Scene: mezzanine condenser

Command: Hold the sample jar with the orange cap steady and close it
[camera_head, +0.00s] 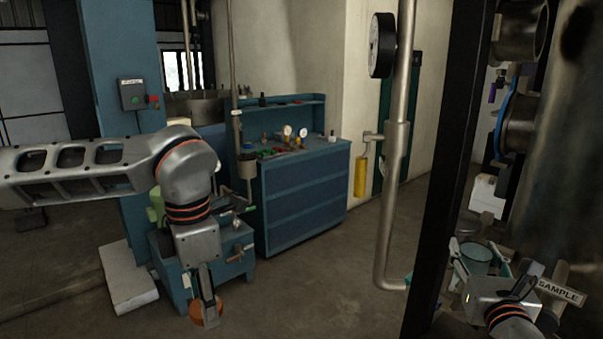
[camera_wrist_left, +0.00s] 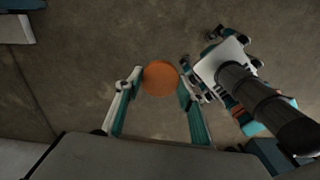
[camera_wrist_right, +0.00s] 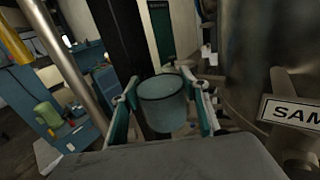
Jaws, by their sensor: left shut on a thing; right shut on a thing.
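The orange cap (camera_head: 196,317) is at the end of my left gripper (camera_head: 206,304), low over the floor left of centre in the head view. In the left wrist view the cap (camera_wrist_left: 160,77) is a flat orange disc between the two fingers, which are shut on it. The sample jar (camera_head: 475,260) is a greenish, see-through cup at the lower right of the head view. My right gripper (camera_head: 477,252) is shut on its sides. In the right wrist view the jar (camera_wrist_right: 163,108) looks about upright, with no cap on its rim. Cap and jar are far apart.
A thick grey pipe (camera_head: 392,190) and a dark post (camera_head: 450,170) stand between my two grippers in the head view. A SAMPLE sign (camera_head: 559,292) is beside my right gripper. A blue drawer cabinet (camera_head: 305,198) stands behind. Open floor (camera_head: 310,285) lies in the middle.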

